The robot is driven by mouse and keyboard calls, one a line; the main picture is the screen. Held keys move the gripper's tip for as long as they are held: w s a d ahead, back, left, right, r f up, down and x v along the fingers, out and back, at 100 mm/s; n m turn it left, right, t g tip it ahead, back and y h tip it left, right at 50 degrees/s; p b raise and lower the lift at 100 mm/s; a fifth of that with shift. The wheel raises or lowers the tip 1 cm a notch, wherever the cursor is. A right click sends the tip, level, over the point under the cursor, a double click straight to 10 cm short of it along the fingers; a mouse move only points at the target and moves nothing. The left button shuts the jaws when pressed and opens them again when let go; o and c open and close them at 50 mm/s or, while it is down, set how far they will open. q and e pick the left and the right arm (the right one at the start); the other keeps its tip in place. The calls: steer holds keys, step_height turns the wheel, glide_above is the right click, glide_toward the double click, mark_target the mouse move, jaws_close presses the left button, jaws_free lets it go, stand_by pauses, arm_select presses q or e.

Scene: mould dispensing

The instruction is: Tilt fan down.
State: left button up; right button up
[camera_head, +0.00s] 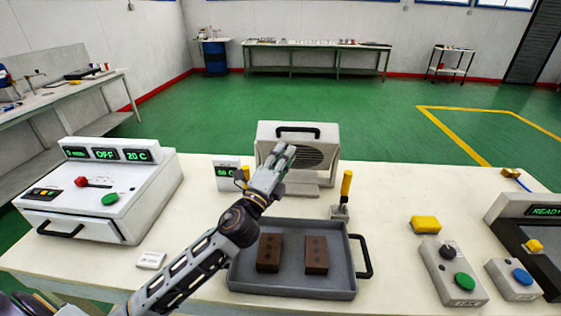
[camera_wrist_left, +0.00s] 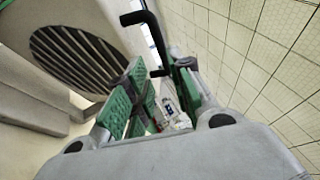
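The fan (camera_head: 320,142) is a white box with a dark slatted grille on its front and a black handle (camera_head: 298,131) on top. It stands at the back middle of the table. My left gripper (camera_head: 284,156) is in front of the fan and hides part of its grille. In the left wrist view, the grille (camera_wrist_left: 75,58) is at the upper left and the black handle (camera_wrist_left: 150,28) is just beyond the fingertips. The green-padded fingers (camera_wrist_left: 155,88) are apart with a gap between them. Contact with the handle cannot be told. My right gripper is not in view.
A grey tray (camera_head: 290,287) with two brown blocks lies in front of the fan. A small display (camera_head: 226,170) and a yellow-handled tool (camera_head: 346,186) flank the fan. A white machine (camera_head: 140,190) stands left; button boxes (camera_head: 452,280) stand right.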

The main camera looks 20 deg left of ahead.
arm_select(q)
steer(key=shift+v, duration=0.9)
